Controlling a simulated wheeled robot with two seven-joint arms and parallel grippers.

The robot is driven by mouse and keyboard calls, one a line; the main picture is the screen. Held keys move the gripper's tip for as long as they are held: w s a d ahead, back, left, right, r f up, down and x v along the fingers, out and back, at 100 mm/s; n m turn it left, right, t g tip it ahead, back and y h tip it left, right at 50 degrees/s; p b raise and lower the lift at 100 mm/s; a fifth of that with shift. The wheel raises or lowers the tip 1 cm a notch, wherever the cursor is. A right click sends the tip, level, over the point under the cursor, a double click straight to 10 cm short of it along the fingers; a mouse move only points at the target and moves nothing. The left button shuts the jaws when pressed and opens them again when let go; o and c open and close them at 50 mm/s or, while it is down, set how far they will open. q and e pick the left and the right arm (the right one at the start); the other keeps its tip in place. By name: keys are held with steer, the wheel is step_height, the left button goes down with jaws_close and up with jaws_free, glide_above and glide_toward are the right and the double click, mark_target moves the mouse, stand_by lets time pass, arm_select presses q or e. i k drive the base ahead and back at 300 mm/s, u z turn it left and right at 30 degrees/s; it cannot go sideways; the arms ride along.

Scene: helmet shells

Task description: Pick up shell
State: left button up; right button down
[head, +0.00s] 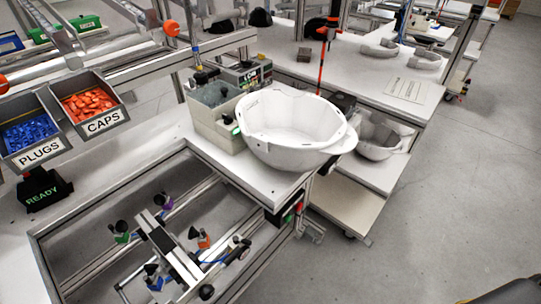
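A large white helmet shell (292,125) lies open side up at the right corner of the near white workbench (262,178). Its right rim reaches out past the bench edge. A second, greyish-white shell (378,140) rests on a lower white surface just behind and to the right, partly hidden by the first. Two smaller pale shell pieces (425,60) lie on the bench farther back. Neither of my grippers shows in the head view, and nothing is seen holding the large shell.
A grey-green box (212,110) stands close left of the large shell. Bins of blue plugs (28,134) and orange caps (90,103) hang at left. A metal frame with clamps (170,240) fills the bench opening in front. Grey floor (440,190) at right is mostly clear.

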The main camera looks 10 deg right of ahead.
mark_target(298, 134)
steer(key=k, duration=0.5)
steer(key=z, duration=2.35)
steer(key=i, duration=2.7)
steer(key=u, duration=2.85)
